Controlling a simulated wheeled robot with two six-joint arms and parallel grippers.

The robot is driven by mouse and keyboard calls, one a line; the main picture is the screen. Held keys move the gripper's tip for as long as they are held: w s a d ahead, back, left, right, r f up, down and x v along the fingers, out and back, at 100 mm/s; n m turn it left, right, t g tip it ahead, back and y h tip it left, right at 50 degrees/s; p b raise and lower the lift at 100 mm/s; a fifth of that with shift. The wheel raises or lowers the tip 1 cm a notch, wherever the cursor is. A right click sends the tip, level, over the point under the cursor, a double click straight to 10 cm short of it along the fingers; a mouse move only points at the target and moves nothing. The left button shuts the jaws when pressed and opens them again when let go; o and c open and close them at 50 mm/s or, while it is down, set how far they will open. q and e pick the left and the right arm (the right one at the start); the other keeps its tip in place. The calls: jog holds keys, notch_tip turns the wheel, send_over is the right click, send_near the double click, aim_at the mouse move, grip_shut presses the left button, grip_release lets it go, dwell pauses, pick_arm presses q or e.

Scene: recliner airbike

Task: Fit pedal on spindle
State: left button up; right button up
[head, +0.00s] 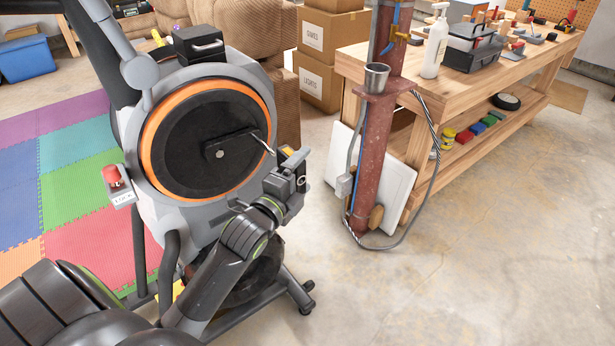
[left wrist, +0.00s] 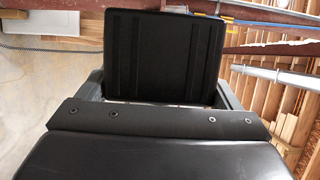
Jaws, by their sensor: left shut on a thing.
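The exercise bike (head: 165,215) stands at left with its round, orange-rimmed wheel cover facing me. A black crank arm (head: 232,146) lies across the cover, and a thin silver spindle (head: 262,142) sticks out near its right end. My left gripper (head: 288,172) is just below and right of the spindle. In the left wrist view it is shut on a black ribbed block (left wrist: 162,55), which looks like the pedal. In the head view the gripper mostly hides this block; I cannot tell whether it touches the spindle. My right gripper is not in view.
A red knob (head: 112,176) on a grey box is at the bike's left. A rusty post (head: 376,130) with a metal cup (head: 377,76) and hanging cable stands to the right, before a wooden workbench (head: 480,80). Bare concrete floor is clear at lower right.

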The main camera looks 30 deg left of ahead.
pick_arm(q)
jog(key=shift+w+a, duration=0.3)
jog(key=shift+a, duration=0.35)
jog(key=shift+w+a, duration=0.25)
jog(key=shift+a, duration=0.4)
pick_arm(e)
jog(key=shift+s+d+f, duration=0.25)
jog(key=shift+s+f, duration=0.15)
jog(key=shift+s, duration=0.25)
pick_arm(q)
jog(key=shift+r+p, duration=0.15)
jog(key=shift+p, duration=0.55)
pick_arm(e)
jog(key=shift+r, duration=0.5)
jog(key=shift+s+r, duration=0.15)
pick_arm(q)
jog(key=shift+w+a+p, duration=0.2)
jog(key=shift+w+a, duration=0.1)
jog(key=shift+a, duration=0.4)
jog(key=shift+w+a+p, duration=0.2)
jog(key=shift+w+a, duration=0.05)
jog(key=shift+a, duration=0.45)
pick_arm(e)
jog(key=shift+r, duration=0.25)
